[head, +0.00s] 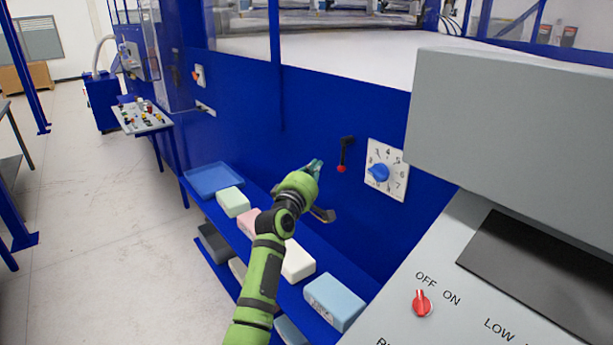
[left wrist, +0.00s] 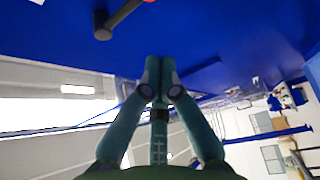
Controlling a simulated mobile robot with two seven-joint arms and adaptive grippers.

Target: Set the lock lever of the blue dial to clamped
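The blue dial (head: 379,172) sits on a white numbered plate on the blue machine wall. Its lock lever (head: 344,153) is just left of the plate, a black arm with a red knob at its lower end, hanging almost straight down. The lever's dark arm also shows at the top of the left wrist view (left wrist: 122,17), with the red knob cut off by the edge. My left gripper (head: 316,166) is left of the lever and apart from it. In the left wrist view its fingertips (left wrist: 160,66) meet with nothing seen between them. My right gripper is not in view.
Below the wall, a blue shelf holds a blue tray (head: 214,179) and foam blocks, including a green one (head: 233,201), a white one (head: 298,262) and a light blue one (head: 335,300). A grey machine with a red OFF/ON knob (head: 422,303) stands close at right.

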